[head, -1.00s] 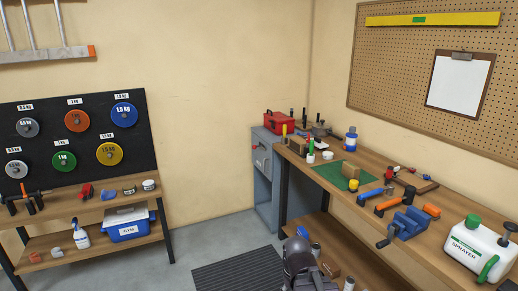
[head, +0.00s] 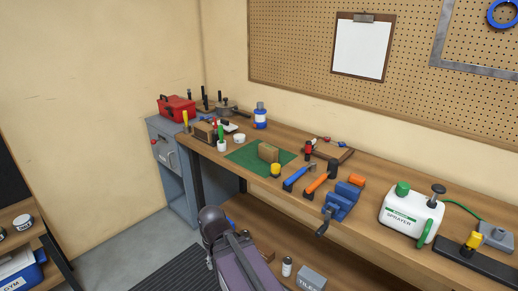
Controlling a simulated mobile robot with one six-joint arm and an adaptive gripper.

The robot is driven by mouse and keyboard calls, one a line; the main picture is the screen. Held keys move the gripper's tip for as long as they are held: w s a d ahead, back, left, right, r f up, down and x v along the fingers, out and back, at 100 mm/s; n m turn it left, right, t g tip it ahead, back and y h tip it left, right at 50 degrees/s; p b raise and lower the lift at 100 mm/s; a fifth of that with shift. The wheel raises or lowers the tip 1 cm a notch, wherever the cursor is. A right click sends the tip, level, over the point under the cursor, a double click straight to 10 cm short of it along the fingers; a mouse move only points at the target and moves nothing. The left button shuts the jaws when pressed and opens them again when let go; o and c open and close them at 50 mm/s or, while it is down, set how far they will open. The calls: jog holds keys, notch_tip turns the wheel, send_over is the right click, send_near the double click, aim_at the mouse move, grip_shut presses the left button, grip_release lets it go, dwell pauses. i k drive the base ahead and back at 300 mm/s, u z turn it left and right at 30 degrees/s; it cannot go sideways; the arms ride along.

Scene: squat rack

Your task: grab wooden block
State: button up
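A wooden block (head: 268,152) stands on the green mat (head: 245,160) on the long workbench. A small yellow item (head: 276,170) is right in front of it. Another brown wooden piece (head: 203,131) stands farther back on the bench, beside a screwdriver. My dark arm link shows at the bottom centre, in front of the bench and well short of the block. My gripper's fingers do not show in this view.
A blue-handled hammer, an orange-handled hammer (head: 317,185), a blue vise (head: 341,203) and a white sprayer (head: 410,216) stand right of the mat. A red toolbox (head: 177,107) is at the far left. Open floor (head: 125,245) lies left of the bench.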

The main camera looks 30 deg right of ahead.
aim_at(269, 153)
jog(key=z, duration=0.05)
jog(key=i, duration=1.05)
jog(key=z, duration=0.05)
